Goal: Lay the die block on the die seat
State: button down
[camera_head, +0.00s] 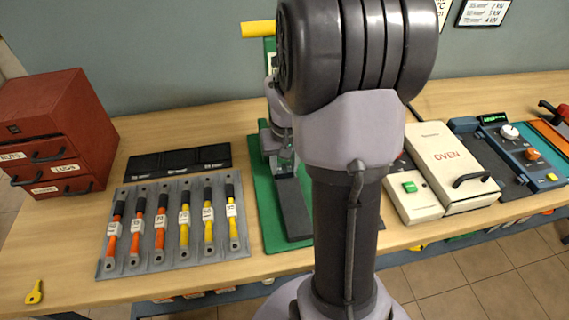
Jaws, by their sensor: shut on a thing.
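My gripper (284,158) is partly visible left of my arm, low over the green press (267,190). It is shut on a small piece, taken as the die block; the piece is mostly hidden and its outline is unclear. The press has a green base plate, a green upright and a yellow handle (258,29). A long dark grey bar (294,208) lies on its base in front of the gripper. The die seat cannot be made out; my gripper and arm cover the press's middle. Whether the block touches the seat cannot be told.
A black three-part tray (180,160) lies left of the press, behind a grey rack (175,258) of cables with red, orange and yellow sleeves. A red drawer cabinet (52,130) stands far left. The white oven (450,165) and a blue control box (520,155) stand right.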

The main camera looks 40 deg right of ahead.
jog(key=shift+f, duration=0.25)
jog(key=c, duration=0.8)
grip_release()
jog(key=shift+o, duration=0.2)
